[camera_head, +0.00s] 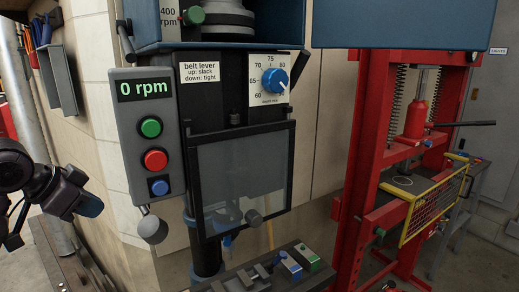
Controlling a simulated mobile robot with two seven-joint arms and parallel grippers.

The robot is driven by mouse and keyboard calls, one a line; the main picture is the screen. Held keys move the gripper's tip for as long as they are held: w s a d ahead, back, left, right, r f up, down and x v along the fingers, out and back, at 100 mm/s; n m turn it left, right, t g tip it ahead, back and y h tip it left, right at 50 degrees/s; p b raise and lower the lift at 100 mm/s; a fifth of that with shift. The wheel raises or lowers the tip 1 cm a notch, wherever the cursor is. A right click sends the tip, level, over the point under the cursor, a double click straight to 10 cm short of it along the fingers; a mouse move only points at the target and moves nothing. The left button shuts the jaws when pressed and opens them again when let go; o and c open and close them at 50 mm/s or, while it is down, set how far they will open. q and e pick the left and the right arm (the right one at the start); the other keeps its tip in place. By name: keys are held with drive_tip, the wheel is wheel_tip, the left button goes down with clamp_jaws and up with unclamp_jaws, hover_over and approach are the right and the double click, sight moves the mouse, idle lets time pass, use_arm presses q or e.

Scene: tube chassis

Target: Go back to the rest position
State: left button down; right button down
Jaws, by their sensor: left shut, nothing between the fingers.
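My left gripper (86,207) is at the left edge of the view, left of and below the drill press control box (152,135). It is shut and empty, apart from the box and the machine. My right gripper does not show. The control box has a green "0 rpm" display (143,89), and green, red and blue buttons. A grey knob (152,229) hangs below it. The drill press's clear guard (243,179) hangs down in front, and the blue depth dial (274,81) is above it.
A red press (367,150) with a yellow mesh guard (435,207) stands at the right. A grey vice table (235,280) with small blue and green blocks is below the guard. A grey pole (30,75) and tool holder (58,75) are at the upper left.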

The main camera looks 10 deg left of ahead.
use_arm(q)
drive_tip(key=s+d+f+n+g+y, duration=0.15)
drive_tip(key=s+f, duration=0.25)
drive_tip(key=f, duration=0.6)
drive_tip(key=s+d+f+n, duration=0.1)
drive_tip(key=s+d+f, duration=0.2)
drive_tip(key=f, duration=0.7)
drive_tip(key=s+d+f+n+g+y, duration=0.1)
drive_tip(key=s+d+f+n, duration=0.1)
drive_tip(key=s+d+f, duration=0.45)
drive_tip(key=s+d+f+n+g+y, duration=0.15)
drive_tip(key=s+f, duration=0.25)
drive_tip(key=s, duration=0.6)
drive_tip(key=w+f+t, duration=0.7)
drive_tip(key=f+t, duration=0.1)
drive_tip(key=f, duration=0.2)
drive_tip(key=shift+w+a+f+h, duration=0.25)
drive_tip(key=shift+a+f+h, duration=0.05)
drive_tip(key=shift+a+h, duration=0.15)
drive_tip(key=shift+a, duration=0.15)
